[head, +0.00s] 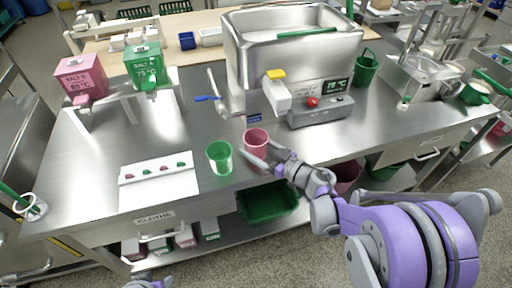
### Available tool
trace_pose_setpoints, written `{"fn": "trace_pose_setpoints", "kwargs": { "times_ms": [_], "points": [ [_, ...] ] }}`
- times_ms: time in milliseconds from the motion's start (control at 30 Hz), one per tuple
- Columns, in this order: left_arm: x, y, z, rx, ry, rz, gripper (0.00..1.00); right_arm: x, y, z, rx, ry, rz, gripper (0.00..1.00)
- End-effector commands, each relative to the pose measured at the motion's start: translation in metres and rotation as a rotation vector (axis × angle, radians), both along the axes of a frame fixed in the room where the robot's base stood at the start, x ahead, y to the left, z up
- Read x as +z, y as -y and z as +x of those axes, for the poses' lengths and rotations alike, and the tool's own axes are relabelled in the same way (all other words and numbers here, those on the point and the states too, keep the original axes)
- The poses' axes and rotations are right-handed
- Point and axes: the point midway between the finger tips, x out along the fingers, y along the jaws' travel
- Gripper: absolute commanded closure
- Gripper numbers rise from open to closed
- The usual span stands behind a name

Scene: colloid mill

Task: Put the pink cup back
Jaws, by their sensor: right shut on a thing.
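The pink cup (256,137) is upright near the front edge of the steel counter, just right of the green cup (219,158). My right gripper (262,156) reaches in from the right and is shut on the pink cup, its fingers at the cup's lower part. I cannot tell whether the cup's base touches the counter. The green cup stands apart on the counter. Part of my left arm's end (150,283) shows at the bottom edge; its fingers are not clear.
A white board (158,188) with small pink and green pieces lies to the left. Pink (80,78) and green (145,66) dispensers stand on a rack at the back left. The steel mill (290,60) with its control box stands behind the cups. A blue-handled tool (206,98) is left of it.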

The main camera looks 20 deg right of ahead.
Motion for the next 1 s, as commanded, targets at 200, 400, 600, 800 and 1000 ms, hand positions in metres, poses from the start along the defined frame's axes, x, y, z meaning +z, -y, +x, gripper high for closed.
{"fn": "trace_pose_setpoints", "kwargs": {
  "times_ms": [200,400,600,800,1000],
  "points": [
    [-0.005,0.0,0.0,0.0,-0.002,0.0,0.5,-0.005,0.0,0.0,0.0,0.0,0.0,0.77],
    [-0.003,0.0,0.0,0.0,-0.001,0.0,0.5,-0.003,0.0,0.0,0.0,0.0,0.0,0.0],
    [0.0,0.0,0.0,0.0,0.0,0.0,0.5,0.001,0.0,0.0,0.0,0.0,0.0,0.0],
    [0.002,0.0,0.0,0.0,0.001,0.0,0.5,0.002,0.018,-0.023,-0.005,0.0,-0.002,0.0],
    [0.004,0.0,0.0,0.0,0.001,0.0,0.5,0.005,0.044,-0.06,-0.006,0.0,-0.002,0.0]
  ]
}}
